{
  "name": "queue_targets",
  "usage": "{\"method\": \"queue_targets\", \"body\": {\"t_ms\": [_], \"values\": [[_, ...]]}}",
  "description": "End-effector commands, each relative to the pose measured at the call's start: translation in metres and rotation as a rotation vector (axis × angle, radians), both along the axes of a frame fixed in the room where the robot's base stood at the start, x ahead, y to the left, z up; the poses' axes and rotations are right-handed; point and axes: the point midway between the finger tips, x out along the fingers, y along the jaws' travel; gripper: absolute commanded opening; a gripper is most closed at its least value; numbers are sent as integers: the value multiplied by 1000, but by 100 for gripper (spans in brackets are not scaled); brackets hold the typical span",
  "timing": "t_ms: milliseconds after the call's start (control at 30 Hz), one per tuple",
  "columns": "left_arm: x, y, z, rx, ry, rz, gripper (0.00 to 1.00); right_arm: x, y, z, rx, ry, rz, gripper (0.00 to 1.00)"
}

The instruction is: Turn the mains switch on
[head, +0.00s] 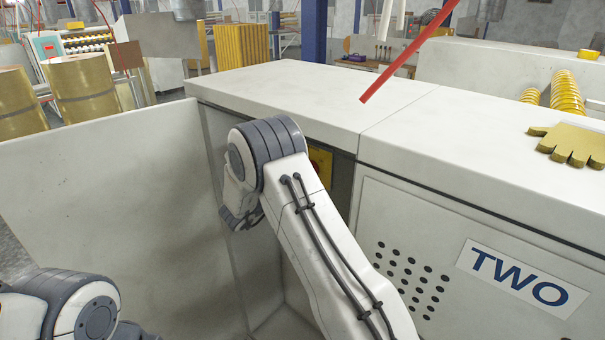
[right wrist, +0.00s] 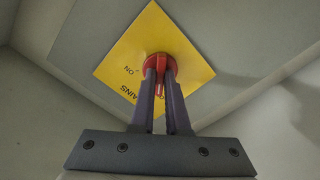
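The mains switch is a red rotary handle (right wrist: 160,70) on a yellow square plate (right wrist: 132,60) with dark lettering, including "ON" and part of "MAINS". The plate appears as a diamond, with its text turned, in the right wrist view. My right gripper (right wrist: 161,82) has one finger on each side of the red handle, close against it, with the handle's end showing between them. In the head view only a sliver of the yellow plate (head: 320,162) shows in a recess of the white cabinet; my right arm hides the switch and its own gripper. My left gripper is out of view.
The white cabinet (head: 300,90) and the adjoining unit with a "TWO" label (head: 522,279) stand close to my right arm. A white panel (head: 110,195) stands to the left. A yellow glove (head: 572,143) lies on top. A red bar (head: 405,53) slants above the cabinet.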

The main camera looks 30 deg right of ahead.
Motion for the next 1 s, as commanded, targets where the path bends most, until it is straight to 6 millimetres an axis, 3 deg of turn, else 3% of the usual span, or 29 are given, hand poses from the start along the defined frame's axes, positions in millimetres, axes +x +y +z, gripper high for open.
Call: {"method": "queue_targets", "body": {"t_ms": [467, 1000], "values": [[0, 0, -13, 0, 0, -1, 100, 0, 1, -2, 31, -86, 1, 0], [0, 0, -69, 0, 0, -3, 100, 0, 0, -5, 191, -527, 1, 0]]}}
